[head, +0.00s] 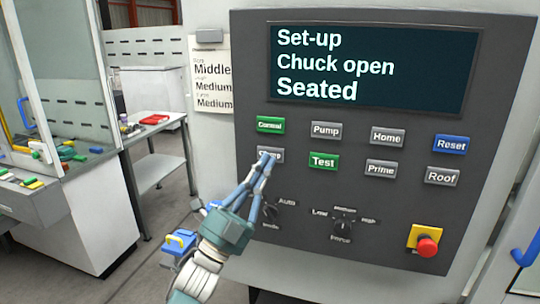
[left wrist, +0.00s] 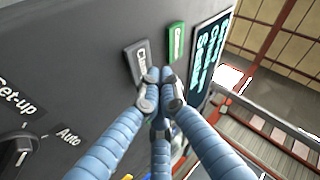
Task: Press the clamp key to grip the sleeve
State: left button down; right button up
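The clamp key is a grey key (head: 268,153) in the lower row of the control panel, at the left, below the green Control key (head: 270,124). My left gripper (head: 267,160) has its blue fingers drawn together with the tips over this key, hiding part of its label. In the left wrist view the grey key (left wrist: 137,58) shows just beyond the closed fingertips (left wrist: 160,92); I cannot tell whether they touch it. The display (head: 370,68) reads "Set-up, Chuck open, Seated". The sleeve is not in view. My right gripper is not in view.
The Test key (head: 323,161) and Pump key (head: 326,130) lie close to the right. Mode (head: 269,210) and force (head: 343,224) knobs sit below. A red stop button (head: 427,246) is at the lower right. A side table (head: 150,132) stands at the left.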

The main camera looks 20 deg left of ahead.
pick_arm(q)
jog(key=shift+w, duration=0.1)
jog(key=shift+w, duration=0.35)
jog(key=shift+w+b, duration=0.3)
dwell(0.7)
jog(key=shift+s, duration=0.8)
jog(key=s+p, duration=0.1)
jog(key=s, duration=0.4)
jog(key=shift+a, duration=0.1)
jog(key=shift+w+f, duration=0.1)
dwell(0.5)
